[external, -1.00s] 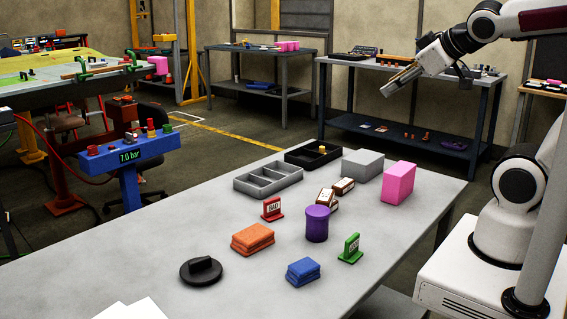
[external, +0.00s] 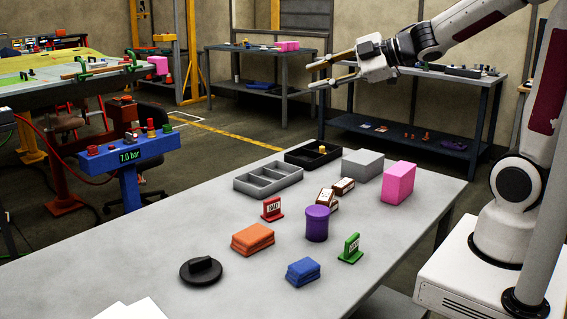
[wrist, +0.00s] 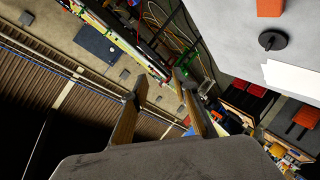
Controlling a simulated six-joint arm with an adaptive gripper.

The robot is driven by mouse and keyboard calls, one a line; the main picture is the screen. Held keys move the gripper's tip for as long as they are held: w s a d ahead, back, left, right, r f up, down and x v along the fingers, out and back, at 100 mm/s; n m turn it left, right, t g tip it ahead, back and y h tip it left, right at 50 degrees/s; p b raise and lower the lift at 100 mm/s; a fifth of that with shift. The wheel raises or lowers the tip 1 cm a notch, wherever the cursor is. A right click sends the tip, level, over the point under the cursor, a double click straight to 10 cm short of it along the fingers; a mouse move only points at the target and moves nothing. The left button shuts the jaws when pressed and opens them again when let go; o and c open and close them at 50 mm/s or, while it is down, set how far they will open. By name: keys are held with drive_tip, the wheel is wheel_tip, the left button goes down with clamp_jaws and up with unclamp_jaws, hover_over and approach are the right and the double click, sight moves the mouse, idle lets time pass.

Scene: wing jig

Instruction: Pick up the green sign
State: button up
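The green sign (external: 350,248) stands upright on the near right part of the grey table, right of the blue folded cloth and the purple cylinder. My gripper (external: 311,76) is high above the table's far side, well away from the sign, with its fingers pointing left. The fingers are spread apart with nothing between them. The wrist view also shows the open gripper (wrist: 160,88) with empty space between the fingertips. The green sign does not show in the wrist view.
Around the sign are a blue cloth (external: 303,271), a purple cylinder (external: 317,224), a red sign (external: 272,209), an orange cloth (external: 253,239) and a black round piece (external: 201,271). A pink box (external: 398,182), a grey box (external: 363,164) and trays (external: 268,188) stand behind.

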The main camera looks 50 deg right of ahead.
wheel_tip(320, 180, down, 8)
drive_tip(key=a+n+g+y, duration=0.3)
drive_tip(key=n+g+y, duration=0.1)
drive_tip(key=g+y, duration=0.4)
drive_tip(key=g, duration=0.5)
hover_over(360, 251)
drive_tip(key=w+d, duration=0.1)
drive_tip(key=d, duration=0.2)
wheel_tip(360, 251, down, 23)
drive_tip(key=shift+s+f+y, duration=0.2)
drive_tip(key=shift+f+y, duration=0.1)
drive_tip(key=shift+f, duration=0.2)
drive_tip(key=shift+x, duration=1.2)
drive_tip(key=shift+f, duration=0.1)
drive_tip(key=shift+a, duration=0.1)
